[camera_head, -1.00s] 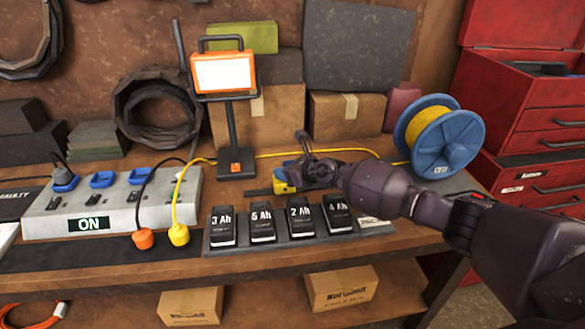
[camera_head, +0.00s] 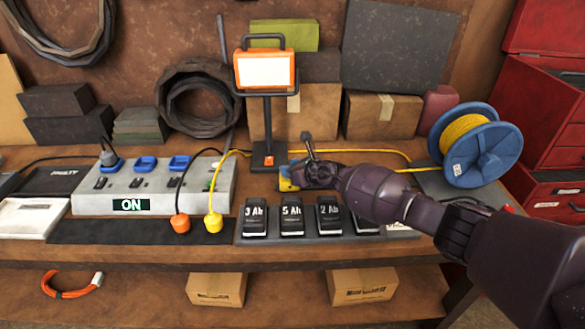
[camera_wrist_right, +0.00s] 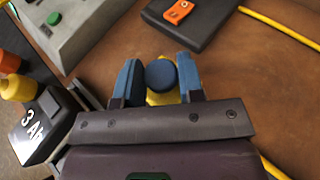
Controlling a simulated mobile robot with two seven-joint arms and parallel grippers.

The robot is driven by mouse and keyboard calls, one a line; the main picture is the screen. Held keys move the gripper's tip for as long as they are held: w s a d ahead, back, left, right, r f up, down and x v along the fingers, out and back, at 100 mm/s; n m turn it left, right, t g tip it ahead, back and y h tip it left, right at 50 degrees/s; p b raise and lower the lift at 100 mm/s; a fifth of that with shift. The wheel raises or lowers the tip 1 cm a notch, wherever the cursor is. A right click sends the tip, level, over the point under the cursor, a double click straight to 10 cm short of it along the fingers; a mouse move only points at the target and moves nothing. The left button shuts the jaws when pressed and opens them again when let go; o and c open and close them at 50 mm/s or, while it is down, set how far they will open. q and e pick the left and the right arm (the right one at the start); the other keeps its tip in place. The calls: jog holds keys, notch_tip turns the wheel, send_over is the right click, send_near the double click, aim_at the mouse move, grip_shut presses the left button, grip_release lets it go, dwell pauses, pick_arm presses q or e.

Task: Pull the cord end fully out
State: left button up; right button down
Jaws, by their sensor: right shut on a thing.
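My right gripper (camera_head: 288,177) is low over the bench, just right of the work lamp's base and behind the battery row. In the right wrist view its blue fingers (camera_wrist_right: 160,80) are shut on a yellow piece with a round dark blue end (camera_wrist_right: 161,75), apparently the cord end. A blue reel (camera_head: 475,145) of yellow cord stands at the bench's right. One yellow cord (camera_head: 370,151) runs left from it behind my arm; a lower strand (camera_head: 420,169) disappears behind my arm. My left gripper is not in view.
The work lamp (camera_head: 267,72) stands close by. A power strip (camera_head: 150,193) marked ON is at left, with an orange plug (camera_head: 180,223) and a yellow plug (camera_head: 213,224) hanging before it. Labelled batteries (camera_head: 291,217) line the front. Boxes stand behind.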

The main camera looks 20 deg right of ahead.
jog(key=c, duration=1.1)
grip_release()
jog(key=shift+a, duration=0.25)
jog(key=o, duration=0.3)
jog(key=shift+a, duration=0.1)
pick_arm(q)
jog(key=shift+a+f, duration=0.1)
pick_arm(e)
jog(key=shift+d, duration=0.2)
jog(key=shift+s+d+r+p, duration=0.2)
jog(key=shift+s+r+p, duration=0.1)
jog(key=shift+p, duration=0.2)
pick_arm(q)
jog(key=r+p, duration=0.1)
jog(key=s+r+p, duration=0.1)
jog(key=p, duration=0.1)
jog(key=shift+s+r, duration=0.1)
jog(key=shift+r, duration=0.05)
pick_arm(e)
jog(key=v, duration=0.9)
jog(key=shift+s+d, duration=0.15)
jog(key=shift+s, duration=0.2)
